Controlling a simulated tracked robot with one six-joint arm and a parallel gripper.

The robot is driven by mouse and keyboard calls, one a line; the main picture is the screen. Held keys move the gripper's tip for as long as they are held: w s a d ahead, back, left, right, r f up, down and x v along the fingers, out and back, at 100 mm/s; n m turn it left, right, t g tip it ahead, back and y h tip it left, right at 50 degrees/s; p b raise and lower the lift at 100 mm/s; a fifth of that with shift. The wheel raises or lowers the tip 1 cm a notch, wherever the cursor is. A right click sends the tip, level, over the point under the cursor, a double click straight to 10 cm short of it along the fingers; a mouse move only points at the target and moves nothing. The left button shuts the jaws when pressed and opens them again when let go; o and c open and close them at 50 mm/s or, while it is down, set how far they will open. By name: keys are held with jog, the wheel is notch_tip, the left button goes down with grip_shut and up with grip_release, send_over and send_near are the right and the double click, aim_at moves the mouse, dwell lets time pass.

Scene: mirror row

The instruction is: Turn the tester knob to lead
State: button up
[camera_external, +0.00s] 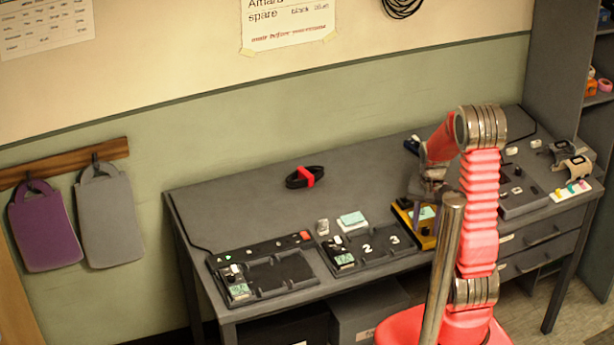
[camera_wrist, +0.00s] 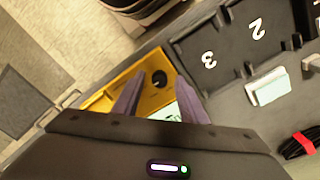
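The yellow tester (camera_external: 428,241) stands on the grey bench in the external view, partly hidden by my arm. I cannot read any mark or pointer direction at the knob. My gripper (camera_wrist: 153,82) is open and empty, its two purple-grey fingers apart. The knob appears between the fingertips, near the right one; I cannot tell the height gap. In the external view my gripper (camera_external: 430,196) is over the tester.
A black tray (camera_external: 385,255) marked 2 and 3 lies left of the tester, also in the wrist view (camera_wrist: 227,45). A pale block (camera_external: 352,220) and a black cable with a red tie (camera_external: 307,177) lie farther left. A dark panel (camera_external: 520,200) sits right.

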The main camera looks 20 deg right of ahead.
aim_at(425, 229)
jog(key=shift+r, duration=0.1)
notch_tip(425, 229, up, 14)
jog(key=shift+f, duration=0.2)
dwell(0.5)
dwell(0.5)
jog(key=s+a+r+n+t, duration=0.5)
jog(key=s+a+r+n, duration=0.3)
jog(key=s+a, duration=0.2)
jog(key=shift+s+a+n+t, duration=0.2)
jog(key=shift+s+n+t, duration=0.1)
jog(key=shift+s+n, duration=0.1)
jog(key=shift+c, duration=0.2)
dwell(2.8)
